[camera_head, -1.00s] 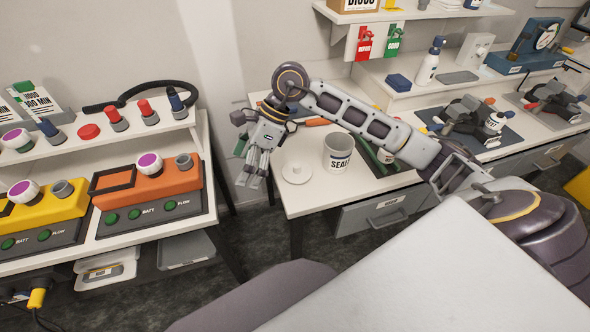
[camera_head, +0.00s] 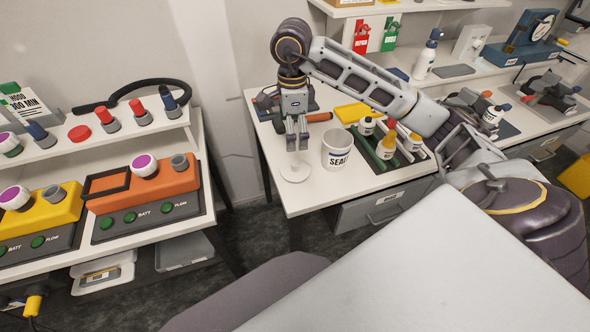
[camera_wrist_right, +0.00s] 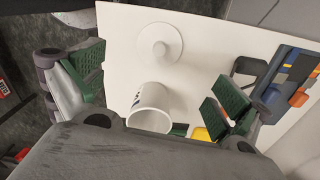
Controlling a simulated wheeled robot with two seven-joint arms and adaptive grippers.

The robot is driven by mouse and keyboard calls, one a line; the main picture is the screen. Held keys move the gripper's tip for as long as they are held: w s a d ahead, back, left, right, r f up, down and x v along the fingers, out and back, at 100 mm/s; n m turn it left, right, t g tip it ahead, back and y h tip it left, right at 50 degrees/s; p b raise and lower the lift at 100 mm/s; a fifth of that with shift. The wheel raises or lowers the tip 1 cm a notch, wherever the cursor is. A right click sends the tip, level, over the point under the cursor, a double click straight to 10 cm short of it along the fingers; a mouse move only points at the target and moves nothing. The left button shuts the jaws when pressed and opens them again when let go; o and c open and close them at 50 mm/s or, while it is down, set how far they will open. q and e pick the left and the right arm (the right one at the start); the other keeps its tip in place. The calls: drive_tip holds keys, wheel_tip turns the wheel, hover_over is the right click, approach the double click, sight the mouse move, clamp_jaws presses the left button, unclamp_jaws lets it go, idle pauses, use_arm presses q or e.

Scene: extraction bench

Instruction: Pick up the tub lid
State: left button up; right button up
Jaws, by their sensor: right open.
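The tub lid (camera_head: 295,171) is a white disc with a small knob, lying flat near the left front corner of the white bench. It also shows in the right wrist view (camera_wrist_right: 160,43), knob up. My right gripper (camera_head: 297,146) points down above the lid, open and empty. In the right wrist view its green-padded fingers are spread wide at left and right, with the lid between and beyond them. The white tub (camera_head: 337,150), lettered SEAL, stands upright and open just right of the lid. My left gripper is not in view.
A dark tray (camera_head: 376,160) with several small bottles lies right of the tub. A yellow object (camera_head: 352,113) and an orange-handled tool (camera_head: 318,117) lie behind. A separate bench with orange (camera_head: 145,188) and yellow units stands left, across a gap.

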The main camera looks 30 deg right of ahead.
sight(295, 164)
drive_tip(key=shift+f, duration=4.25)
use_arm(q)
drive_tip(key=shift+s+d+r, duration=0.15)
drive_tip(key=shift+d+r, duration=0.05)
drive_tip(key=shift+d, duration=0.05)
drive_tip(key=shift+p, duration=0.3)
use_arm(e)
drive_tip(key=shift+f, duration=0.2)
drive_tip(key=shift+s+d+f+p, duration=0.1)
drive_tip(key=shift+f+p, duration=0.05)
drive_tip(key=shift+f, duration=0.4)
drive_tip(key=shift+d+f+p, duration=0.1)
drive_tip(key=shift+f+p, duration=0.05)
drive_tip(key=shift+f, duration=1.7)
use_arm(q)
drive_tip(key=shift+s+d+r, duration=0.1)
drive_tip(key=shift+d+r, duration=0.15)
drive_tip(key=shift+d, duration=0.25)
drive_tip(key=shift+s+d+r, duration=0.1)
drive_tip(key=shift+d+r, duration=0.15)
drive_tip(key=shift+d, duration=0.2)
